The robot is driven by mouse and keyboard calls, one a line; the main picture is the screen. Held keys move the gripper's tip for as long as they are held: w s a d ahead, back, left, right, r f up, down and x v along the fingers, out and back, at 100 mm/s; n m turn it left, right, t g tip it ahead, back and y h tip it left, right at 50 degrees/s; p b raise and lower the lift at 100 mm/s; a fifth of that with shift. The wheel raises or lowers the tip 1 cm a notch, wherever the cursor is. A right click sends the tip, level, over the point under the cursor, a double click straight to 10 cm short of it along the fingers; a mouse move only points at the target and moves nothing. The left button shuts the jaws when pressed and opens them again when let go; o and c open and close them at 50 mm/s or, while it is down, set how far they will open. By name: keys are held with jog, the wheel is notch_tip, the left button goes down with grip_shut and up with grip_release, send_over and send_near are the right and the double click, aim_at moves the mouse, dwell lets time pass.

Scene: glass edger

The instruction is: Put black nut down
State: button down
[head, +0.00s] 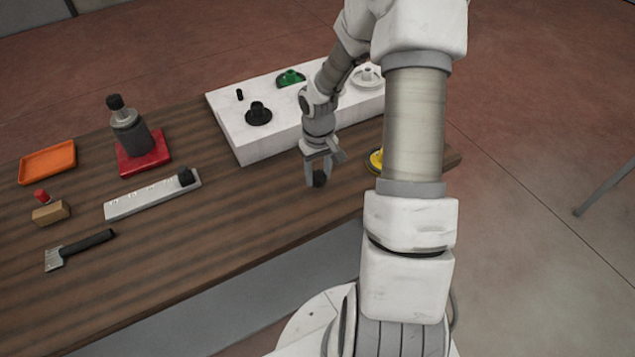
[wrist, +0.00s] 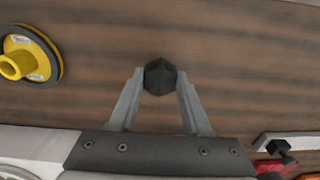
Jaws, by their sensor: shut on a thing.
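The black nut (wrist: 160,76) is a small dark faceted piece held between the fingertips of my gripper (wrist: 160,88) in the wrist view. In the head view my gripper (head: 318,178) points down over the wooden table (head: 240,215), in front of the white block, with the nut (head: 319,178) at its tips. Whether the nut touches the table or hangs just above it, I cannot tell.
A white block (head: 270,135) carries a black knobbed disc (head: 258,114) and a green part (head: 291,77). A yellow disc (wrist: 28,58) lies nearby. A grey bar (head: 150,196), red plate (head: 143,158), orange tray (head: 47,162) and scraper (head: 78,249) lie left. The table's front middle is clear.

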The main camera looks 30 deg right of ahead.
aim_at(318, 177)
jog(key=shift+f, duration=2.05)
jog(key=shift+c, duration=1.7)
grip_release()
notch_tip(318, 177, up, 11)
jog(key=shift+f, duration=0.1)
jog(key=shift+r, duration=0.65)
